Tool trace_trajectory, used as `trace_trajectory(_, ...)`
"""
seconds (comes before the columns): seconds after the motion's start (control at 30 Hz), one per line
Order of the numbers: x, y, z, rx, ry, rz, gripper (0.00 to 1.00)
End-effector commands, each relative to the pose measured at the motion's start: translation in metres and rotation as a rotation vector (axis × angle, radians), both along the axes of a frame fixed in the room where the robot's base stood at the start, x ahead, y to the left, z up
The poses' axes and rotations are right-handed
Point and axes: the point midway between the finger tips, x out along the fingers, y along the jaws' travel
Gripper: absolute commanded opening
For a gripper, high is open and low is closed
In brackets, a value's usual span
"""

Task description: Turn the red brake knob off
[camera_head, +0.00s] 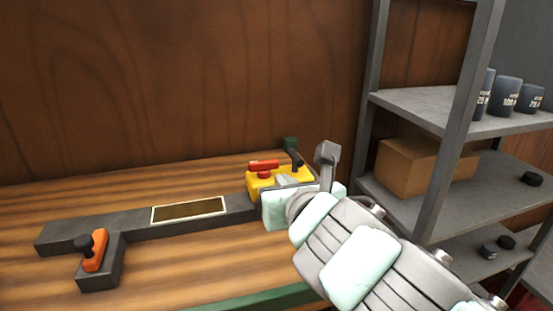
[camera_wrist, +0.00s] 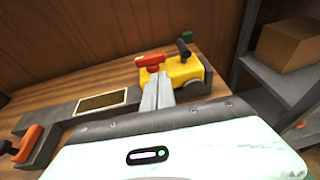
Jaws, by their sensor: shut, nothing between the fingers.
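The red brake knob (camera_head: 263,167) is a small red handle on top of a yellow box (camera_head: 304,174). The box sits at the right end of a dark grey bar on the wooden bench. In the wrist view the red knob (camera_wrist: 150,62) stands at the left of the yellow box (camera_wrist: 188,70). My gripper (camera_wrist: 158,78) is shut and empty, its fingertips just below and beside the knob. I cannot tell whether they touch it. In the head view my gripper (camera_head: 284,180) partly hides the front of the box.
A black lever (camera_head: 295,158) stands on the box right of the knob. An orange handle (camera_head: 95,250) with a black knob is at the bar's left end. A framed panel (camera_head: 188,210) lies along the bar. Grey shelves (camera_head: 420,205) with a cardboard box (camera_head: 410,168) stand at the right.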

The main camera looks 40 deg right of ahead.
Motion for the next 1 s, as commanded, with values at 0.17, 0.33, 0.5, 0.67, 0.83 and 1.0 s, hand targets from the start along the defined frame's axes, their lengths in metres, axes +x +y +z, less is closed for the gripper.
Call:
trace_trajectory(0.17,0.014,-0.008,0.000,0.006,0.001,0.002,0.00)
trace_trajectory(0.33,0.029,-0.015,-0.007,0.005,0.002,0.003,0.00)
trace_trajectory(0.5,0.045,-0.026,-0.008,0.006,0.002,0.001,0.00)
trace_trajectory(0.67,0.053,-0.032,-0.007,0.002,-0.001,0.001,0.00)
trace_trajectory(0.83,0.055,-0.033,-0.007,-0.001,-0.001,0.001,0.00)
trace_trajectory(1.0,0.055,-0.034,-0.008,0.000,-0.001,0.001,0.00)
